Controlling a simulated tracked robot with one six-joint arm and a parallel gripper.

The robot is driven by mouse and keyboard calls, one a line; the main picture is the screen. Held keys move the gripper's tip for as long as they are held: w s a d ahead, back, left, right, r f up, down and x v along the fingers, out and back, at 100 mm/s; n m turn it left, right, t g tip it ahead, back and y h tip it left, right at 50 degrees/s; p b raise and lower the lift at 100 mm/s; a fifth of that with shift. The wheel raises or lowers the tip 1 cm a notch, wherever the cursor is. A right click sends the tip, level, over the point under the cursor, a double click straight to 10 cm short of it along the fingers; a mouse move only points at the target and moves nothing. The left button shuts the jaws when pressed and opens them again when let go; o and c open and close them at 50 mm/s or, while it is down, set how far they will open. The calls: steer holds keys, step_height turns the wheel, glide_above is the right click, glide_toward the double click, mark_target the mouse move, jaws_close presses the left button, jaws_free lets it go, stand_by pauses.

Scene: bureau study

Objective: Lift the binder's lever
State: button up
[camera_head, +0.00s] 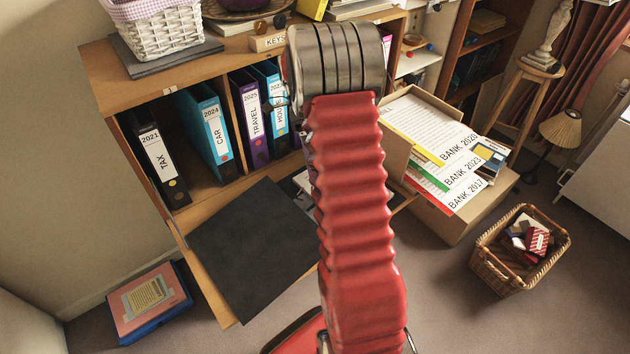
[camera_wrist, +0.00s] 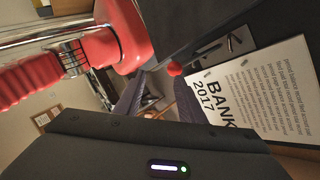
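An open black binder lies on the bureau's drop-leaf; its bare cover (camera_head: 250,245) shows left of my arm in the head view. In the wrist view its metal mechanism (camera_wrist: 215,48) sits on the dark inside, with a small red knob (camera_wrist: 174,68) that looks like the lever's end. A printed sheet marked BANK 2017 (camera_wrist: 265,95) lies beside the mechanism. My gripper (camera_wrist: 160,88) appears open, its two dark fingers apart, with the red knob close to the right fingertip. I cannot tell whether they touch. In the head view my arm hides the gripper and most of the mechanism.
Upright binders, including TAX (camera_head: 160,160) and CAR (camera_head: 215,130), stand in the bureau behind the leaf. A cardboard box (camera_head: 445,215) with BANK sheets is right of my arm. A wicker basket (camera_head: 500,275) and a pink-and-blue folder stack (camera_head: 150,300) are on the floor.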

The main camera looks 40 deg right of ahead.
step_height(320, 180, up, 5)
steer(key=shift+r, duration=0.1)
stand_by(0.7)
